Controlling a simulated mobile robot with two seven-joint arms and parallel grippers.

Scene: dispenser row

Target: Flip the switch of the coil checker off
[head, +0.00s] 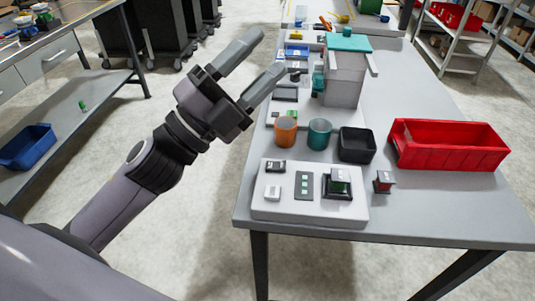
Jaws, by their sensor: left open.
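A pale panel (310,212) lies at the near end of the grey table. On it are a small black block (276,167), a white block (272,193), a dark strip with pale squares (304,186) and a black-framed unit with green inside (338,187). I cannot tell which device is the coil checker, nor its switch position. My left gripper (268,54) is open and empty, with its fingers pointing up and right. It is above the table's left edge, apart from the panel, with one fingertip near the devices farther back. My right gripper is not in view.
An orange cup (286,132), a teal cup (319,134) and a black bin (357,145) stand behind the panel. A red bin (448,146) is at the right. A grey dispenser with a teal top (346,80) rises farther back.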

